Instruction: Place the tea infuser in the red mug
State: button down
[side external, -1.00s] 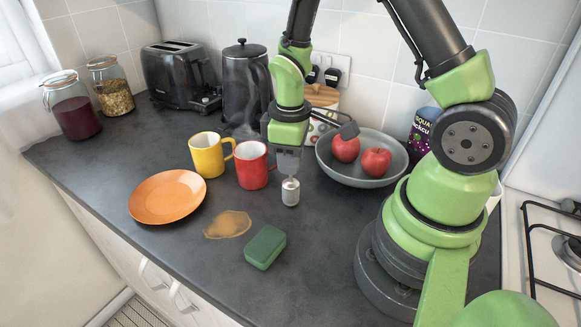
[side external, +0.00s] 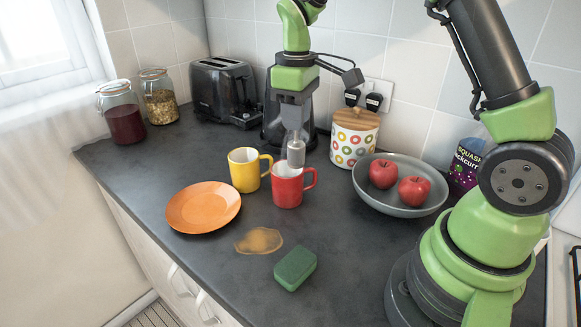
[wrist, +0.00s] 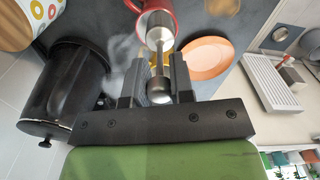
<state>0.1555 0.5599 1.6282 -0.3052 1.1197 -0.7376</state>
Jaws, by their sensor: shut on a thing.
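The red mug (side external: 287,190) stands upright on the counter directly below. The infuser's lower end overlaps the mug's rim in the side view; I cannot tell whether it is above the opening or just inside. In the wrist view the infuser (wrist: 157,40) points toward the red mug (wrist: 160,18), of which only part shows.
A yellow mug (side external: 244,172) stands close left of the red mug. A black kettle (wrist: 70,85) is behind my gripper. A dotted canister (side external: 352,145) and a grey bowl (side external: 400,208) with apples are right. An orange plate (side external: 203,207), a spill (side external: 259,240) and a green sponge (side external: 295,268) lie in front.

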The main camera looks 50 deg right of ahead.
jog(key=w, duration=0.2)
send_near(295, 183)
jog(key=w+d+f, duration=0.1)
jog(key=w+f, duration=0.2)
jog(key=f, duration=0.2)
jog(key=shift+d, duration=0.2)
jog(key=shift+w+f, duration=0.1)
jog(key=shift+f, duration=0.1)
jog(key=c, duration=1)
grip_release()
